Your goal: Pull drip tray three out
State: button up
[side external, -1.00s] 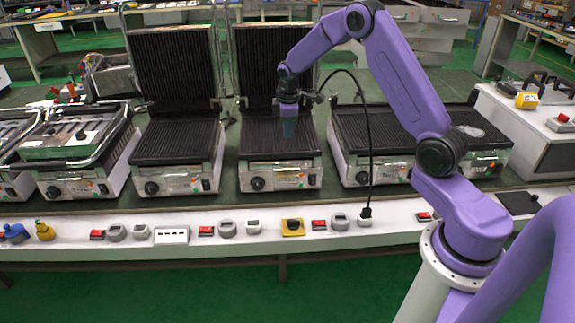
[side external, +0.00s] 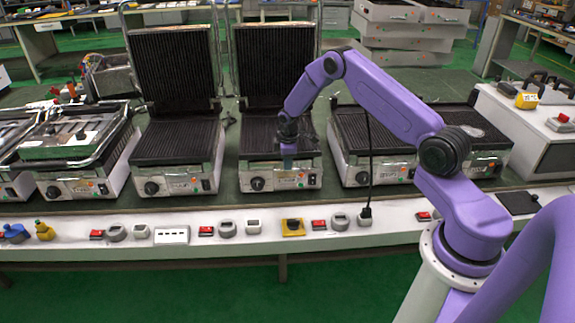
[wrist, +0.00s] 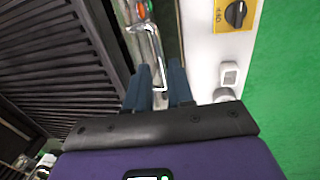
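My gripper (side external: 288,151) points down at the front edge of the open grill in the middle of the side external view. The grill's shiny front panel (side external: 284,177) has a black knob. In the wrist view, my gripper (wrist: 160,88) has its two blue fingers apart, with a gap between them. A thin bright metal edge or handle (wrist: 156,50) on the grill's front runs toward that gap. I cannot tell whether the fingers touch it. I cannot clearly make out drip tray three; it may be part of this front.
A similar open grill (side external: 180,145) stands to the left and a wide flat grill (side external: 375,135) to the right. Switches and a yellow knob box (side external: 293,227) line the white bench edge (side external: 250,245). A black cable (side external: 369,180) hangs beside my arm.

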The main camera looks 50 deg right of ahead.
jog(key=shift+w+d+f, duration=0.15)
jog(key=shift+f, duration=0.85)
grip_shut()
dwell(0.9)
